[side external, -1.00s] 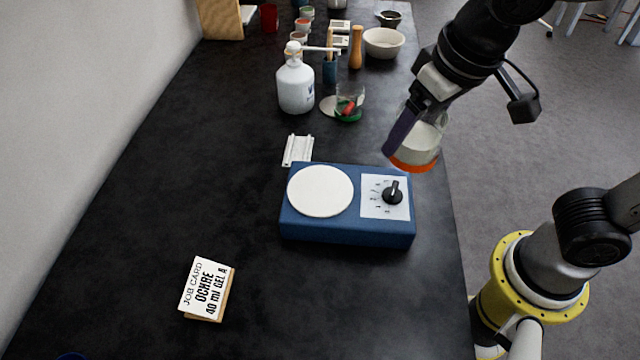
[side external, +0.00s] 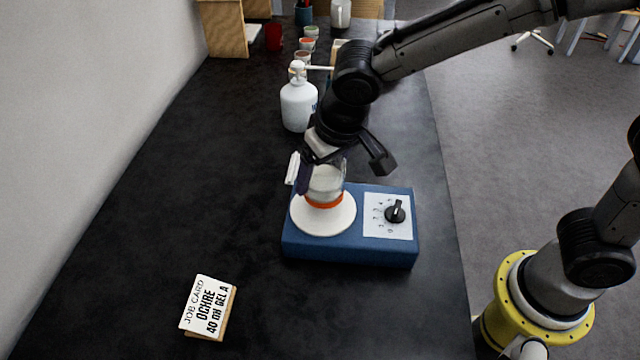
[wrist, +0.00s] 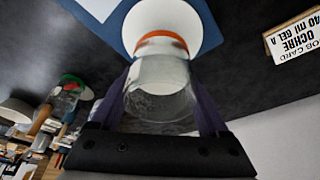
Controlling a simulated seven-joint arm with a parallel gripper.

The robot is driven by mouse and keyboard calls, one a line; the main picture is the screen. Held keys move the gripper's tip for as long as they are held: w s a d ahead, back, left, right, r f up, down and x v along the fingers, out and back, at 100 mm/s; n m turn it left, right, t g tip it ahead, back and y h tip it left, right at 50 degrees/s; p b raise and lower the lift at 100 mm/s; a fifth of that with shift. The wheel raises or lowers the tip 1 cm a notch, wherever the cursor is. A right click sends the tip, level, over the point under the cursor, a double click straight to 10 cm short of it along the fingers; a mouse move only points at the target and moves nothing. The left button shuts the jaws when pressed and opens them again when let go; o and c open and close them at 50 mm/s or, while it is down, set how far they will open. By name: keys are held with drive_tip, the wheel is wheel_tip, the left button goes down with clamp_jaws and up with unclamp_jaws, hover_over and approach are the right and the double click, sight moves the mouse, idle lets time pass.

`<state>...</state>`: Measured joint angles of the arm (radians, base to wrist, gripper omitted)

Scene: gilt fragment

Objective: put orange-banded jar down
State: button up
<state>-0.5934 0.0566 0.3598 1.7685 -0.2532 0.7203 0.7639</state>
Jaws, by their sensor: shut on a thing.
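The orange-banded jar (side external: 325,184) is clear glass with pale contents and an orange band near its base. It stands roughly upright at the white round plate (side external: 340,222) of the blue hotplate-like device (side external: 350,252). I cannot tell for sure whether its base touches the plate. My gripper (side external: 322,172) is shut on the jar's sides. In the wrist view the jar (wrist: 160,90) sits between my two purple fingers, with the white plate (wrist: 208,30) beyond its orange band.
The blue device has a black knob (side external: 395,212) at its right. A job card (side external: 208,305) reading "OCHRE 40 ml GEL A" stands front left. A white pump bottle (side external: 298,106) stands behind my gripper.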

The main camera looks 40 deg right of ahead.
sight(320, 188)
drive_tip(key=shift+s+x, duration=0.2)
drive_tip(key=shift+x, duration=0.6)
drive_tip(key=shift+s+x, duration=0.15)
drive_tip(key=shift+x, duration=0.65)
drive_tip(key=shift+f, duration=0.25)
drive_tip(key=o, duration=1.5)
drive_tip(key=v, duration=1.2)
drive_tip(key=s+d+r, duration=0.2)
drive_tip(key=s+d, duration=0.1)
drive_tip(key=d, duration=0.3)
drive_tip(key=s+d+r, duration=0.1)
drive_tip(key=s+d, duration=0.2)
drive_tip(key=d, duration=0.3)
drive_tip(key=s+d, duration=0.2)
drive_tip(key=s, duration=0.1)
drive_tip(key=s+d+f+t, duration=0.1)
drive_tip(key=s+d, duration=0.2)
drive_tip(key=s, duration=0.1)
drive_tip(key=s+d+f+t, duration=0.1)
drive_tip(key=s+d, duration=0.2)
drive_tip(key=s, duration=0.1)
drive_tip(key=shift+d+f, duration=0.2)
drive_tip(key=shift+f, duration=0.05)
